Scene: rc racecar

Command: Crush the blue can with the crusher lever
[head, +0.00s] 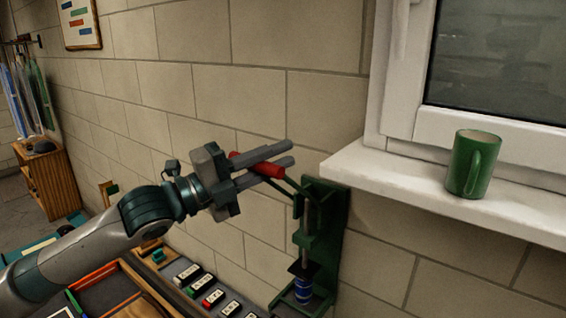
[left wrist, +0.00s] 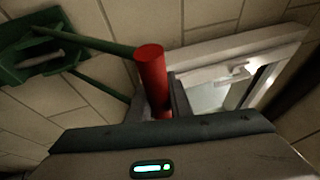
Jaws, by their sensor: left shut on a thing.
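The green can crusher (head: 326,232) is mounted on the block wall below and left of the window sill. The blue can (head: 303,289) stands upright at its bottom, under the dark press plate (head: 304,270). The lever is raised, with its red handle (head: 268,170) up and to the left of the crusher. My left gripper (head: 281,155) is shut on the red handle. In the left wrist view the red handle (left wrist: 152,80) stands between the fingers, and the green crusher (left wrist: 40,45) is at upper left. The can cannot be made out there. My right gripper is not in view.
A green mug (head: 473,163) stands on the white window sill (head: 430,190), right of the crusher. A workbench with several small labelled blocks (head: 213,298) and trays lies below my left arm. A wooden cabinet (head: 45,183) stands far left.

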